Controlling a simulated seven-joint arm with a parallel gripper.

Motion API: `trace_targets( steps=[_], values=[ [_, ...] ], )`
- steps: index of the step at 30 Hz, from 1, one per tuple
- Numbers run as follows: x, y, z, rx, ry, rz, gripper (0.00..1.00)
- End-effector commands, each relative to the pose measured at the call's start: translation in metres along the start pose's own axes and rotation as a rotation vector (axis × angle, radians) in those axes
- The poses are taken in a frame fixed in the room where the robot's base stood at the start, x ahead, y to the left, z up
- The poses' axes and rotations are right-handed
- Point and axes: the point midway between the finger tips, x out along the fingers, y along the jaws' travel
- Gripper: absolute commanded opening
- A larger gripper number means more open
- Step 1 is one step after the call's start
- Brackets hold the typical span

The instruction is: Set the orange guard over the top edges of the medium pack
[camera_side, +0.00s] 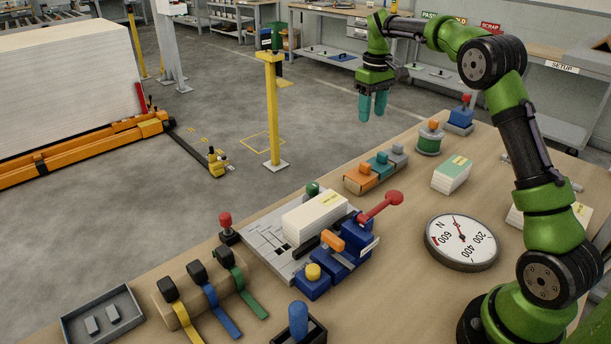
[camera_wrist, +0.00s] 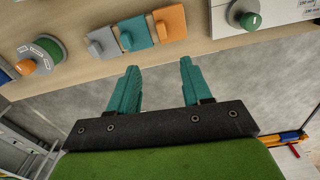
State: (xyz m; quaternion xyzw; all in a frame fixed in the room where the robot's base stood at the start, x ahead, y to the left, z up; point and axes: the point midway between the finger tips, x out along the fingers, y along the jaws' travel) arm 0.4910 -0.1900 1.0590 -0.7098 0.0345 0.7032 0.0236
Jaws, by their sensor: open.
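My gripper (camera_side: 371,117) is open and empty, raised well above the far side of the bench, with teal fingers pointing down. In the wrist view the fingers (camera_wrist: 158,68) are apart with nothing between them. The orange guard (camera_side: 361,180) sits in a row with a teal and a grey one; it also shows in the wrist view (camera_wrist: 170,22), ahead of the fingertips. A white paper pack (camera_side: 315,216) with a yellow label lies on the grey plate. A smaller pack (camera_side: 452,174) lies to the right of the guards. I cannot tell which pack is the medium one.
A red-knobbed lever (camera_side: 380,206) and blue blocks (camera_side: 346,248) stand beside the pack on the plate. A round dial (camera_side: 462,241) lies right of them. A green drum with an orange knob (camera_side: 429,138) stands behind the guards. A yellow post (camera_side: 272,110) rises beyond the bench.

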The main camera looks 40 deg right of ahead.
Motion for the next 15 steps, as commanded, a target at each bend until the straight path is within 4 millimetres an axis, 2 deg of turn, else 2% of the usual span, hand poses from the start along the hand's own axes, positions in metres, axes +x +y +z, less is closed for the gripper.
trace_targets(
  steps=[1,2,5,8,15],
  values=[
    [-0.013,-0.001,-0.001,-0.031,0.01,0.002,0.49],
    [-0.014,-0.002,0.0,-0.047,0.004,-0.001,0.49],
    [-0.007,-0.004,0.004,-0.079,-0.015,-0.016,0.49],
    [0.007,-0.005,0.004,-0.085,-0.016,-0.017,0.49],
    [0.059,-0.005,0.005,-0.083,-0.015,-0.017,0.49]
  ],
)
